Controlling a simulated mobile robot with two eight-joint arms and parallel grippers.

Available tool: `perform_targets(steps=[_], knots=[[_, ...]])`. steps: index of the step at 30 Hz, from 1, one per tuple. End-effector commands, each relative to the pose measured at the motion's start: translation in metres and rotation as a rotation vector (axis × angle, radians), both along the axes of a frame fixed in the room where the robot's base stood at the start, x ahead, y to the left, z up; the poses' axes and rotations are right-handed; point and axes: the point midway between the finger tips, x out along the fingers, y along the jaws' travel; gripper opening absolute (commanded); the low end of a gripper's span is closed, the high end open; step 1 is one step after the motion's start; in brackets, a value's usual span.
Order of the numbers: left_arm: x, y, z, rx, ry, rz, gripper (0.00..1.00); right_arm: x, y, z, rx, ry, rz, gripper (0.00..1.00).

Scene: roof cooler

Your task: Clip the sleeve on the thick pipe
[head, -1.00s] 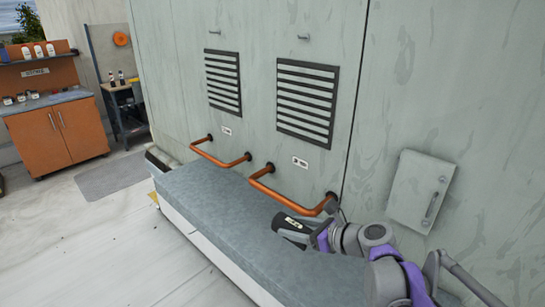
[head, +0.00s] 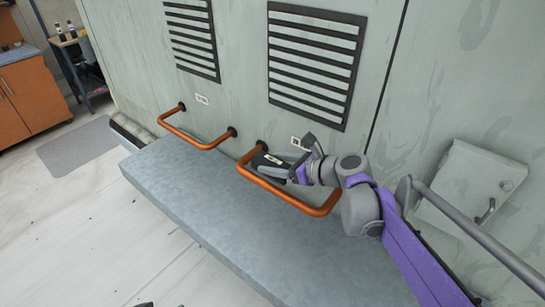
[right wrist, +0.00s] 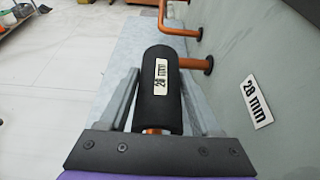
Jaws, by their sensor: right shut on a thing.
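The thick orange pipe (head: 290,197) is the right one of two bent pipes on the wall. My right gripper (head: 283,168) is shut on a black sleeve (head: 268,160) with a white label. In the head view the sleeve shows inside the pipe's loop, near its left end. In the right wrist view the sleeve (right wrist: 160,100) lies between the grey fingers, its label seeming to read 28 mm. Orange pipe shows past its near end and beside its far end. I cannot tell whether sleeve and pipe touch. My left gripper is not recognisable in any view.
The thinner orange pipe (head: 195,140) is to the left. A grey ledge (head: 200,190) runs beneath both pipes. Slatted vents (head: 315,62) and small labels (head: 298,143) are on the wall. A grey wall box (head: 465,190) stands at the right.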

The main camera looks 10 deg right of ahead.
Motion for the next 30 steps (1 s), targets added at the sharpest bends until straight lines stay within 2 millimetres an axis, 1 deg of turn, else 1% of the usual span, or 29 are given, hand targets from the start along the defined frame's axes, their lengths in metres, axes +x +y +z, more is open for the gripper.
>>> perform_targets(steps=[16,21,30], knots=[[-0.012,0.0,-0.027,0.0,0.023,0.0,0.95,0.0,0.0,-0.038,0.0,0.002,0.001,0.12],[-0.014,0.0,-0.03,0.0,0.026,0.0,0.95,0.0,0.0,-0.042,0.0,0.0,0.001,0.12],[-0.013,0.0,-0.03,0.0,0.025,0.0,0.95,0.0,0.0,-0.042,0.001,-0.001,0.0,0.12]])
